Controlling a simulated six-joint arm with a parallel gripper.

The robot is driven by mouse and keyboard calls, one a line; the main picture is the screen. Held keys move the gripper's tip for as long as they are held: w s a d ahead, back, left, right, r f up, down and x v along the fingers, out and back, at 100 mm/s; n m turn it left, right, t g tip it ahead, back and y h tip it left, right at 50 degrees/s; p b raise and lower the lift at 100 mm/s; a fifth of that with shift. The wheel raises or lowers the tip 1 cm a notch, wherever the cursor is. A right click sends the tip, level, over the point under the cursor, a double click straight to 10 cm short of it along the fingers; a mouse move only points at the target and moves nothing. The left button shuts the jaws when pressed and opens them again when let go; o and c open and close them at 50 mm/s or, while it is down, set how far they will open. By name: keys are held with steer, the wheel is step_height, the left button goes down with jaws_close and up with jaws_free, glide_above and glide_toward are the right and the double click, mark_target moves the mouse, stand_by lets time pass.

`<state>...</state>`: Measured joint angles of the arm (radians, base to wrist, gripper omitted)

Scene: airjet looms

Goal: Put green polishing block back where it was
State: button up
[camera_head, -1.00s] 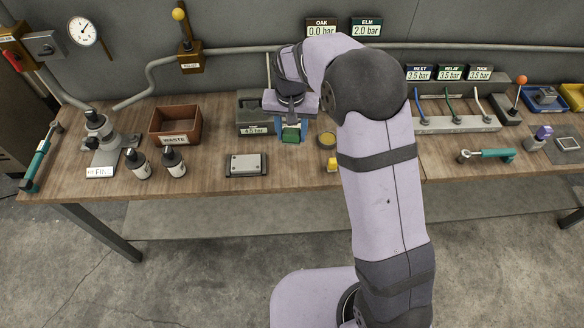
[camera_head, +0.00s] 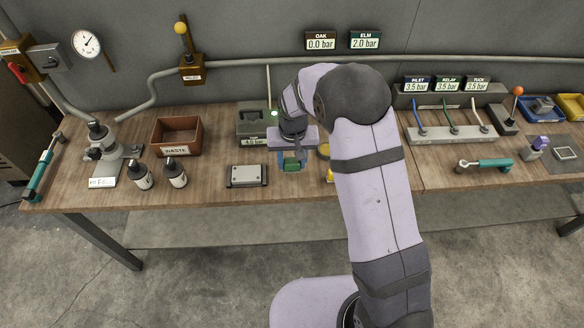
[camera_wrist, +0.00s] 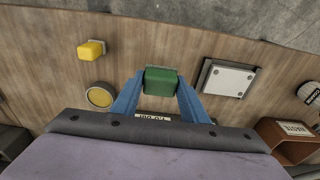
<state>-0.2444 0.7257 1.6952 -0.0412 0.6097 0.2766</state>
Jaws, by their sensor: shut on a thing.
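My gripper (camera_head: 292,163) is shut on the green polishing block (camera_wrist: 161,81). In the wrist view its two blue fingers (camera_wrist: 160,98) stand on either side of the block. In the head view the green block (camera_head: 291,167) shows below my wrist, between the grey plate box and the yellow block. Whether its underside touches the wooden bench (camera_head: 215,192) is hard to tell. No marked spot for the block is clearly visible.
A grey plate box (camera_head: 247,176) lies left of the block. A yellow block (camera_wrist: 91,50) and a round yellow tin (camera_wrist: 99,97) lie on its other side. A grey pressure unit (camera_head: 253,123) stands behind, with the waste bin (camera_head: 176,136) further left.

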mark_target(292, 170)
steer(key=shift+f+p, duration=0.6)
steer(key=shift+f, duration=1.5)
steer(key=shift+f, duration=0.1)
steer(key=shift+f, duration=0.1)
steer(key=o, duration=1.1)
steer(key=r+b, duration=0.1)
steer(key=r, duration=0.3)
steer(key=s+r+b, duration=0.1)
steer(key=r, duration=0.3)
steer(key=r+b, duration=0.1)
steer(key=r, duration=0.3)
steer(key=shift+s+r, duration=0.2)
steer(key=shift+d, duration=0.1)
